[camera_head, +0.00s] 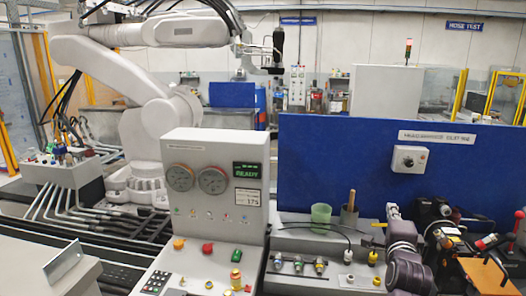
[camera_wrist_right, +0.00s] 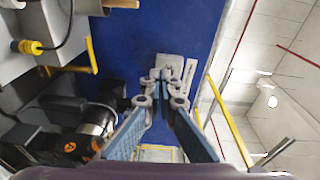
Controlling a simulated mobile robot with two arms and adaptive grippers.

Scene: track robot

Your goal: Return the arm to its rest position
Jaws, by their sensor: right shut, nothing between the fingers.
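My right arm comes in at the lower right of the head view, with its dark purple-grey links upright. Its gripper (camera_head: 392,212) points up in front of the blue panel (camera_head: 330,165). In the right wrist view the fingers (camera_wrist_right: 161,76) come together at their tips, shut and empty, with the blue panel (camera_wrist_right: 180,25) behind them. My left arm and gripper do not show in the head view.
The control console (camera_head: 215,185) stands left of my arm. A green cup (camera_head: 320,214), a grey holder with a wooden handle (camera_head: 349,214) and cabled connectors are on the bench. Dark equipment (camera_head: 440,222) stands close on the right. A large white robot arm (camera_head: 150,100) stands at left.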

